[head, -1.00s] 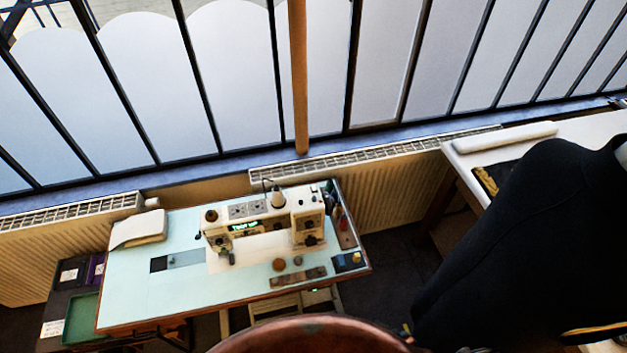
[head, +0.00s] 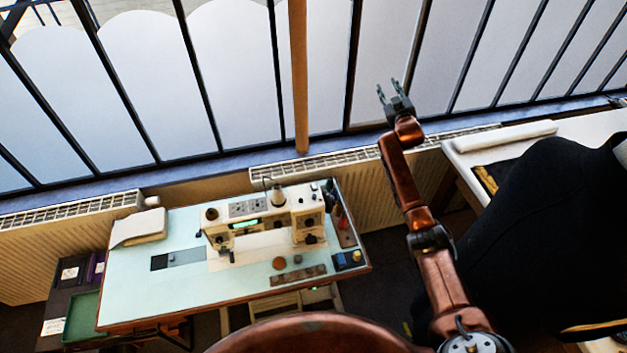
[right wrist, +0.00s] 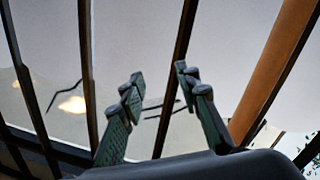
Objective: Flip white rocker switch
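A white sewing machine (head: 302,216) with a green lit display (head: 244,224) and small controls stands on a pale blue table (head: 150,292). A white rocker switch is too small to make out in the head view. My right gripper (head: 389,88) is raised high in front of the window, above and to the right of the sewing machine in the picture, and touches nothing. In the right wrist view its fingers (right wrist: 160,100) stand apart with nothing between them. My left gripper is not in view.
A small blue-and-yellow box (head: 348,261) and a brown strip (head: 298,276) lie at the table's right front. A cream folded item (head: 139,229) lies at its left back. A dark garment (head: 540,240) fills the right side. A wooden pole (head: 299,75) stands at the window.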

